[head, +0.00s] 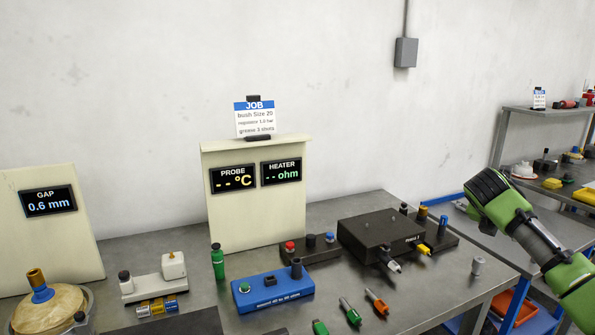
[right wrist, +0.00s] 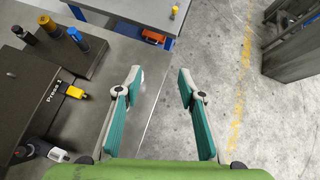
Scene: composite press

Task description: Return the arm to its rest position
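My right arm (head: 530,230) comes in from the right in the head view, raised over the table's right end. Its fingers cannot be made out there. In the right wrist view my right gripper (right wrist: 158,82) is open, with two teal-padded fingers well apart and nothing between them. It hangs above the table's right edge and the floor. My left arm and left gripper are not in view.
The grey table (head: 440,290) holds a black press box (head: 380,232), a yellow connector (right wrist: 74,92), a blue block (head: 272,292) and a display panel (head: 258,215). A side bench (right wrist: 120,14) stands beyond. Bare floor (right wrist: 215,60) lies right of the table.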

